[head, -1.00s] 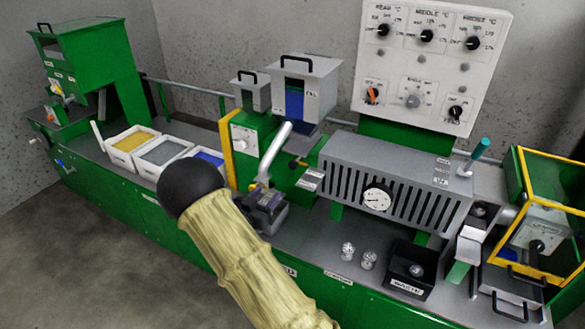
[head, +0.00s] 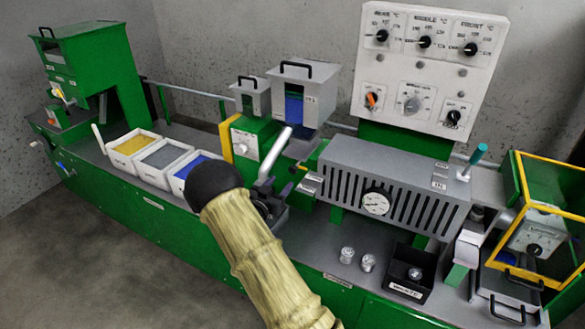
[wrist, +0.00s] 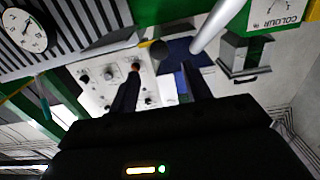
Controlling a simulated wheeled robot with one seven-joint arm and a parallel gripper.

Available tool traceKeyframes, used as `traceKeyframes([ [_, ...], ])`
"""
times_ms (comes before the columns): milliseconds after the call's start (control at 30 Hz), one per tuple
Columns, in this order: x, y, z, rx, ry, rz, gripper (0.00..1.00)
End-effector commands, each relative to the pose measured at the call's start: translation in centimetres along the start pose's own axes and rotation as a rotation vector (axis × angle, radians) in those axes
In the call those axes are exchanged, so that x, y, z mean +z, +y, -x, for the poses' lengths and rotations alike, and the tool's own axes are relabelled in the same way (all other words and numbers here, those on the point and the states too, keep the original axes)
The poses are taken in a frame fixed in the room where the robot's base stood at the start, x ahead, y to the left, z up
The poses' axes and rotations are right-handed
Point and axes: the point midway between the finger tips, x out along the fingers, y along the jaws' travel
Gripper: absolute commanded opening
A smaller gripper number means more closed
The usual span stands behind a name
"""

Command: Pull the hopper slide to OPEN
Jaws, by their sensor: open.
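The hopper (head: 305,95) is a grey box with a blue window, above the green machine block. Its slide (head: 300,167) shows as a small yellowish rod with a dark end, sticking out left beside a small label plate. In the head view my arm hides most of the gripper, near the slanted grey pipe. I cannot tell any contact with the knob.
The slanted grey pipe (head: 275,155) is close to my gripper. The slotted barrel cover (head: 400,185) with a gauge (head: 376,203) stands to the right. Trays of pellets (head: 165,155) are at the left. A black waste bin (head: 408,285) is in front.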

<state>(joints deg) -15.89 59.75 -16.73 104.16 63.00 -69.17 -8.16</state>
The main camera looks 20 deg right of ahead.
Motion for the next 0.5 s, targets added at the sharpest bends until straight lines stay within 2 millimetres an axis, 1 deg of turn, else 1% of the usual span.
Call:
traceKeyframes([
  [33,-0.2,0.1,-1.0,0.003,0.002,0.0,0.49],
  [300,-0.2,0.1,-5.8,0.003,0.002,0.0,0.49],
  [400,-0.1,0.1,-7.4,0.001,0.002,0.0,0.49],
  [500,-0.1,0.1,-8.6,0.002,0.001,-0.001,0.49],
])
